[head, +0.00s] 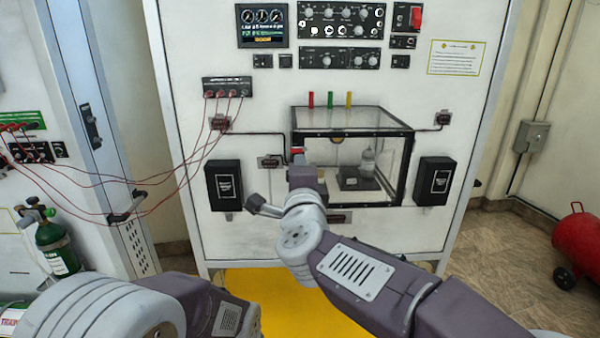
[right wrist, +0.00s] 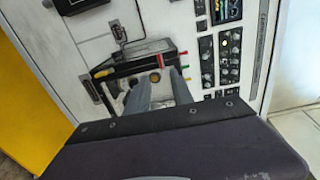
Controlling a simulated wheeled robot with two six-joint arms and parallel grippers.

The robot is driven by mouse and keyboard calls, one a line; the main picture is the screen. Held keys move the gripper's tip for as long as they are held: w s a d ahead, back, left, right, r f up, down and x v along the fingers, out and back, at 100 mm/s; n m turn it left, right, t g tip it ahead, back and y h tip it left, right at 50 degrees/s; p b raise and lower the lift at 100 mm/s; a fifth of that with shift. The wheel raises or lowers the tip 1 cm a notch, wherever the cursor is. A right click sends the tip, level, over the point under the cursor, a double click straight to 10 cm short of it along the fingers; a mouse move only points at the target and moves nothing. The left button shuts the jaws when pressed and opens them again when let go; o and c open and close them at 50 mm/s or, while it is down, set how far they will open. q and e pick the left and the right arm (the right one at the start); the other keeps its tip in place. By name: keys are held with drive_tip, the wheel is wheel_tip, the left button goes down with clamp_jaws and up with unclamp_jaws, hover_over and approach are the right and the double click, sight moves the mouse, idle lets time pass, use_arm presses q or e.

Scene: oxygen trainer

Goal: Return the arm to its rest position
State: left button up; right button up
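My right arm reaches in from the lower right of the head view toward the white trainer panel (head: 270,90). Its wrist end is in front of the left side of a clear, black-framed chamber (head: 350,120). The fingers are hard to make out there. In the right wrist view the two grey fingers of my right gripper (right wrist: 158,84) are apart, with nothing seen held between them.
Red cables (head: 190,150) hang between the panel and the left cabinet. Black boxes (head: 224,186) (head: 435,181) flank the chamber. A green cylinder (head: 54,246) stands at left and a red tank (head: 580,238) at right. Open floor (head: 500,260) lies right of the panel.

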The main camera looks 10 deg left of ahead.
drive_tip(key=w+d+r+m+h+p, duration=0.15)
drive_tip(key=w+d+h, duration=0.3)
drive_tip(key=d, duration=0.65)
drive_tip(key=w+d+f+n+g+h, duration=0.1)
drive_tip(key=d+f, duration=0.3)
drive_tip(key=d, duration=0.3)
drive_tip(key=w+d+f+n, duration=0.1)
drive_tip(key=d+f, duration=0.3)
drive_tip(key=d, duration=0.2)
drive_tip(key=s+d+f+n+g+p, duration=0.1)
drive_tip(key=s+d+f+n+g, duration=0.4)
drive_tip(key=f, duration=0.4)
drive_tip(key=s+d+f+n+g, duration=0.2)
drive_tip(key=s+f, duration=0.4)
drive_tip(key=f, duration=0.4)
drive_tip(key=s+f+n+g, duration=0.3)
drive_tip(key=s+f+g, duration=0.1)
drive_tip(key=s, duration=0.5)
drive_tip(key=s+d+f+n+g, duration=0.1)
drive_tip(key=s+f+n+g, duration=0.3)
drive_tip(key=s, duration=0.6)
wheel_tip(320, 180, down, 2)
drive_tip(key=shift+f+y, duration=0.2)
drive_tip(key=shift+y, duration=0.15)
drive_tip(key=shift+w, duration=0.1)
